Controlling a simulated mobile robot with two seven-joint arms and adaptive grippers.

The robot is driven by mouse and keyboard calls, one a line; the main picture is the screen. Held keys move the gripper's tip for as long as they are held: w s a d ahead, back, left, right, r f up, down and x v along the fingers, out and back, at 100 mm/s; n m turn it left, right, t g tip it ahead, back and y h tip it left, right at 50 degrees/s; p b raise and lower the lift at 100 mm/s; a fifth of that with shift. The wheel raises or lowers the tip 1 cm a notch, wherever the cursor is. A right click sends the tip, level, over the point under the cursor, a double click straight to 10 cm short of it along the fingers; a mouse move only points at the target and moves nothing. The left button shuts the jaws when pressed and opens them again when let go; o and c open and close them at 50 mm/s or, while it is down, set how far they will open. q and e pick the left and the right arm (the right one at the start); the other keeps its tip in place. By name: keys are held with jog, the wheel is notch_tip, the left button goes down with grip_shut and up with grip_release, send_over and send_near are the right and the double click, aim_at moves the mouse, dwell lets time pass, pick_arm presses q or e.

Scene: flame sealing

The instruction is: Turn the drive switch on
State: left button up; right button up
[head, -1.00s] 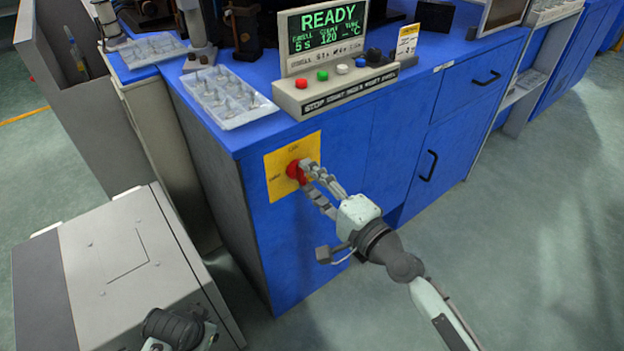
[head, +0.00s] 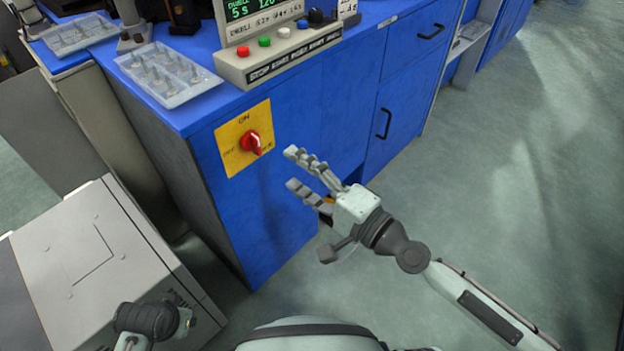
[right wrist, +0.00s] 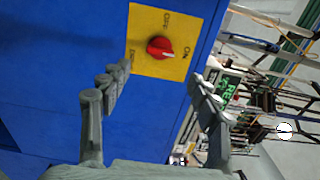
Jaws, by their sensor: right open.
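The drive switch is a red rotary knob (head: 251,143) on a yellow plate (head: 230,160), on the front of the blue cabinet. The knob's handle slants to the lower right in the head view. My left gripper's fingers are not visible.
Above the switch, a control box (head: 285,62) with coloured buttons stands on the blue bench, beside a clear tray (head: 168,75) of small parts. A grey box (head: 85,260) stands at the lower left. Open floor (head: 520,200) lies to the right.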

jog(key=shift+v, duration=1.8)
